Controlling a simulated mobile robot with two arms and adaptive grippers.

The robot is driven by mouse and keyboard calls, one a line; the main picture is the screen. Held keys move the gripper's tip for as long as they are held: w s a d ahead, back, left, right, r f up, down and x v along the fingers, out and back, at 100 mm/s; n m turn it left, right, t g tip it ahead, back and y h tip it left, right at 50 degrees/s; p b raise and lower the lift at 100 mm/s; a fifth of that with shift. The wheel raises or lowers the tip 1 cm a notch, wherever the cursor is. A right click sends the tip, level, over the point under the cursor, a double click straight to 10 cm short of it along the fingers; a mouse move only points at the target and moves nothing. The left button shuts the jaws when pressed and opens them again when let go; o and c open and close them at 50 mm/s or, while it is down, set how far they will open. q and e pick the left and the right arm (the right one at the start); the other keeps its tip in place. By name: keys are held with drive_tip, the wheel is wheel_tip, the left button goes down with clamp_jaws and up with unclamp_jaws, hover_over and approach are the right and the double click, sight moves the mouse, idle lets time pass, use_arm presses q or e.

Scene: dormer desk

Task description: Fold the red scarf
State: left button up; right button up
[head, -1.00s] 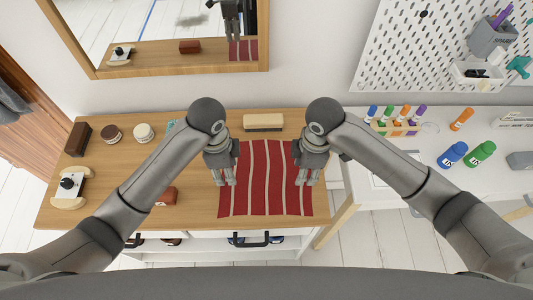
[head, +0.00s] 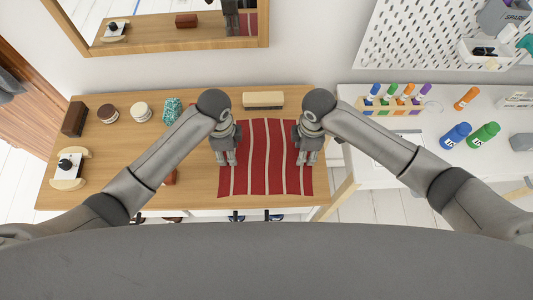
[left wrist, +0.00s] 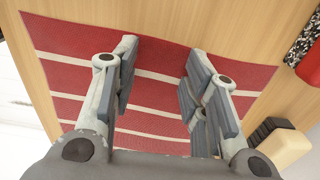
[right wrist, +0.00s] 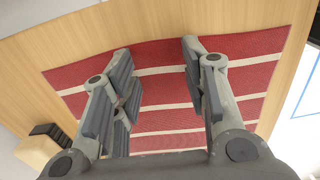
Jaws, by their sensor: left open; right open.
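The red scarf (head: 262,165) with cream stripes lies flat and spread out on the wooden desk. It also shows in the left wrist view (left wrist: 155,60) and the right wrist view (right wrist: 165,85). My left gripper (head: 228,163) is above the scarf's left edge, fingers pointing down, open and empty. My right gripper (head: 304,162) is above the scarf's right edge, also open and empty. In both wrist views the scarf lies beneath the parted fingers. I cannot tell whether the fingertips touch it. Parts of both side edges are hidden by the grippers.
A brush (head: 263,100) lies just behind the scarf. Round tins (head: 141,112), a dark block (head: 74,119) and a wooden-handled item (head: 69,168) stand at left. A reddish object (head: 170,178) is partly hidden by my left arm. A white table (head: 450,110) with bottles adjoins at right.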

use_arm(q)
drive_tip(key=shift+w+f, duration=0.1)
drive_tip(key=shift+f, duration=0.15)
use_arm(e)
drive_tip(key=shift+w+f, duration=0.1)
drive_tip(key=shift+f, duration=0.2)
use_arm(q)
drive_tip(key=shift+r, duration=0.1)
use_arm(e)
drive_tip(key=shift+r, duration=0.1)
use_arm(q)
clamp_jaws()
use_arm(e)
clamp_jaws()
drive_tip(key=shift+s+f, duration=0.2)
drive_tip(key=shift+f, duration=0.05)
idle(0.5)
drive_tip(key=shift+r, duration=0.1)
